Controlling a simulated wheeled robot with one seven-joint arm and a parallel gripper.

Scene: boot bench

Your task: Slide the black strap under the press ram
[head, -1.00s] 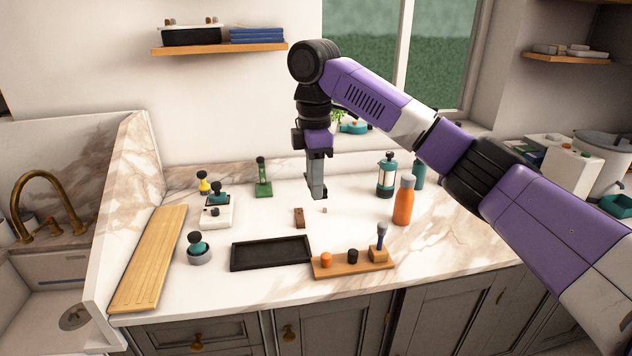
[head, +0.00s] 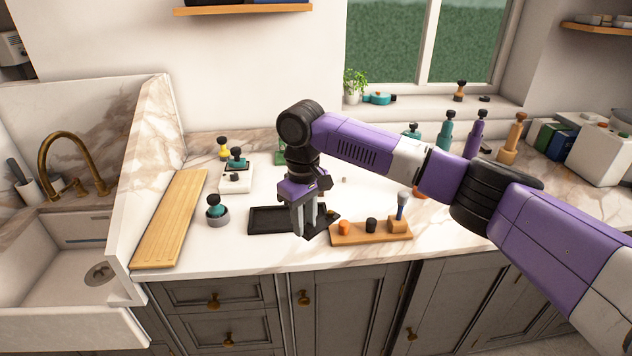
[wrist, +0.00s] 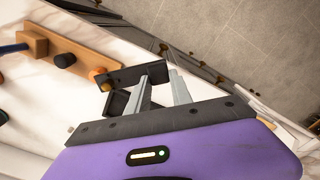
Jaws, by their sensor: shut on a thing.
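My gripper (head: 306,231) is low at the front edge of the counter, beside the right end of the black tray (head: 262,231). It is shut on the black strap (wrist: 130,75), a dark flat piece across the fingertips in the wrist view. In the head view a dark part of the strap (head: 325,223) shows beside the fingers. The green press (head: 280,157) stands at the back of the counter, partly hidden by my arm; its ram cannot be made out. A white-based device with a teal knob (head: 236,178) stands left of it.
A wooden rack (head: 371,232) with orange, black and blue-handled pieces lies just right of my gripper. A grey cup with a teal-topped tool (head: 217,214) and a wooden board (head: 172,222) are at left.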

